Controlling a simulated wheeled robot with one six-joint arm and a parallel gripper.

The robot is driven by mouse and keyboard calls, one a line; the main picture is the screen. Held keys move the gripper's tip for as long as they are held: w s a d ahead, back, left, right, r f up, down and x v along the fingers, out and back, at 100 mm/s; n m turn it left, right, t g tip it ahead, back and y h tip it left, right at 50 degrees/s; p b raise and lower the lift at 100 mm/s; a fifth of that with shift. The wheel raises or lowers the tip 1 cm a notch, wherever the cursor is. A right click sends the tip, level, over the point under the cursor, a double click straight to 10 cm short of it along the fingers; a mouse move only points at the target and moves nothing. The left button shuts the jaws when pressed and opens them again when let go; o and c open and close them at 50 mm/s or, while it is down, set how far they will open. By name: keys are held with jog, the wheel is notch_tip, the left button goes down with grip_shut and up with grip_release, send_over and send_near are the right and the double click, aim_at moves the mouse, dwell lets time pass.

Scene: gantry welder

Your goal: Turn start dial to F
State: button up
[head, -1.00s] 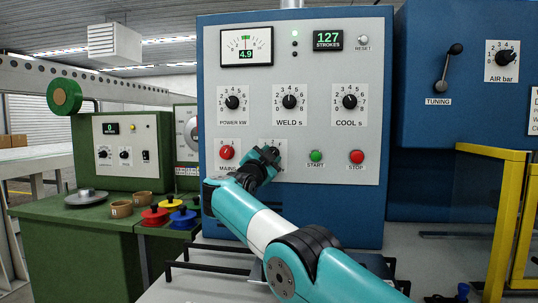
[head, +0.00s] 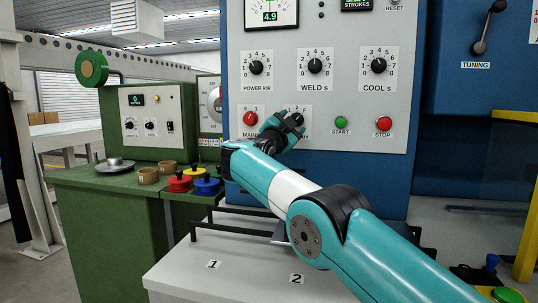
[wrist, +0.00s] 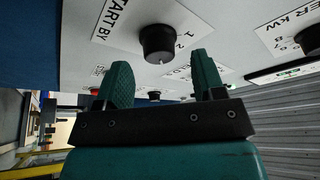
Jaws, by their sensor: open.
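The start dial is a black round knob (wrist: 158,44) on a white plate lettered "START BY", seen in the wrist view with a pale pointer mark on its face. In the head view the dial (head: 297,118) sits low on the panel, right of the red mains knob (head: 250,118), and my gripper partly covers its plate. My gripper (head: 287,123) is at the dial's lower left in that view. In the wrist view my gripper (wrist: 161,68) is open, and the knob shows in the gap between the two teal fingers, seemingly just beyond their tips. Contact cannot be told.
The green start button (head: 341,122) and red stop button (head: 383,124) are right of the dial. The power (head: 256,68), weld (head: 315,66) and cool (head: 379,65) dials are above. A grey ledge (head: 240,270) with black rails lies below, and a green bench (head: 100,190) stands left.

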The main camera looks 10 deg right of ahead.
jog(key=b+v, duration=0.7)
jog(key=v, duration=0.8)
jog(key=shift+b, duration=0.3)
jog(key=shift+s+a+f, duration=0.1)
